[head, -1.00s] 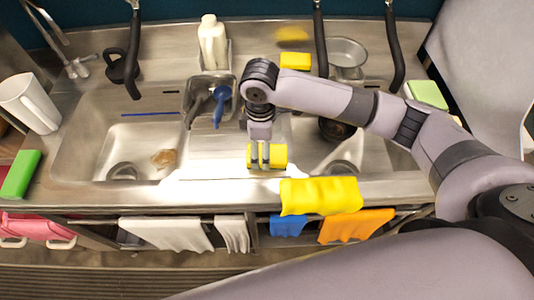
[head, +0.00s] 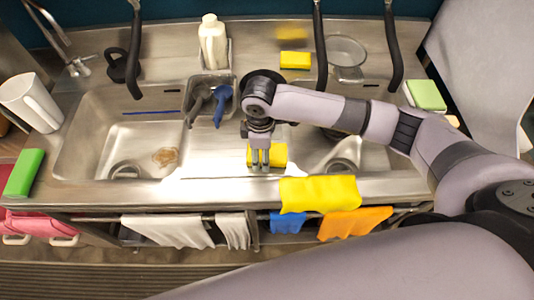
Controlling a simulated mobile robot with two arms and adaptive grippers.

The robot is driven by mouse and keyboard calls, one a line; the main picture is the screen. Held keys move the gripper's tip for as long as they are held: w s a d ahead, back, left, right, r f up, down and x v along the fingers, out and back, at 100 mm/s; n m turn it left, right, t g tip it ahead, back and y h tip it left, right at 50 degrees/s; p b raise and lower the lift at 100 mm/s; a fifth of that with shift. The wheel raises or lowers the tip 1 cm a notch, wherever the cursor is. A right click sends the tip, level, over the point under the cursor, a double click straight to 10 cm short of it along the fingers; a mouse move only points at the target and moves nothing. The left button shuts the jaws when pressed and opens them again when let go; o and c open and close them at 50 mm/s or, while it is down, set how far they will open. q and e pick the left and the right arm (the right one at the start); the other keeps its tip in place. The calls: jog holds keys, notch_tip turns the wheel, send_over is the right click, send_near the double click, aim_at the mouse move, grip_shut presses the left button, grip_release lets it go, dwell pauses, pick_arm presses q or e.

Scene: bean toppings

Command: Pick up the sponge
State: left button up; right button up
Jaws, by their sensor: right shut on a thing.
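A yellow sponge (head: 279,154) lies at the strip between the two sinks, near the front edge of the counter. My right gripper (head: 260,163) points down at it, with its fingers shut on the sponge's left part. The fingers hide some of the sponge, and I cannot tell whether it is clear of the surface. Another yellow sponge (head: 295,60) lies at the back of the counter. A green sponge (head: 20,173) lies at the far left, and a green and white one (head: 426,95) at the right. My left gripper is not in view.
Sinks flank the strip, the left one (head: 90,130) holding a brownish thing (head: 165,157). A yellow cloth (head: 320,194) hangs over the front edge. A white bottle (head: 212,42), blue-handled brush (head: 221,102) and glass bowl (head: 346,56) stand behind. A white pitcher (head: 30,102) is at left.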

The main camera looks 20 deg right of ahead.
aim_at(261, 152)
jog(key=c, duration=0.4)
jog(key=shift+c, duration=0.2)
jog(key=shift+r, duration=0.15)
jog(key=shift+r, duration=0.25)
notch_tip(261, 152, up, 19)
jog(key=b, duration=0.2)
jog(key=shift+r, duration=0.15)
